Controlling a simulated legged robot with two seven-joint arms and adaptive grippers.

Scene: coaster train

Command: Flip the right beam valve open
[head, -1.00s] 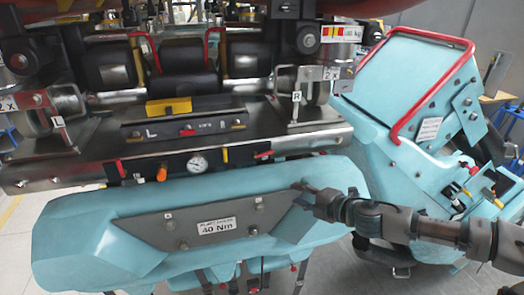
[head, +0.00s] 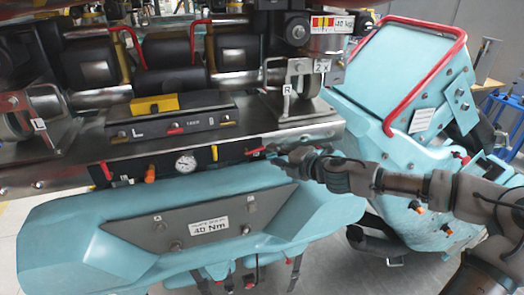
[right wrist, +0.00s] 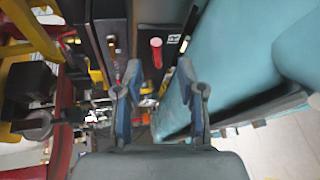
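The right beam valve has a red handle (head: 256,151) at the right end of the dark valve panel under the steel beam. The handle lies roughly along the panel. My right gripper (head: 276,152) is just to the right of it, reaching in from the right. In the right wrist view the gripper (right wrist: 160,78) is open, with its two blue-grey fingers apart. A red cylinder (right wrist: 156,52), apparently this handle, shows between and beyond the fingertips, with no clear contact. My left gripper is not in view.
A gauge (head: 185,163), an orange knob (head: 150,174) and another red handle (head: 106,171) sit along the same panel. The turquoise beam cover (head: 120,235) bulges below. A turquoise seat with a red bar (head: 440,80) stands at the right.

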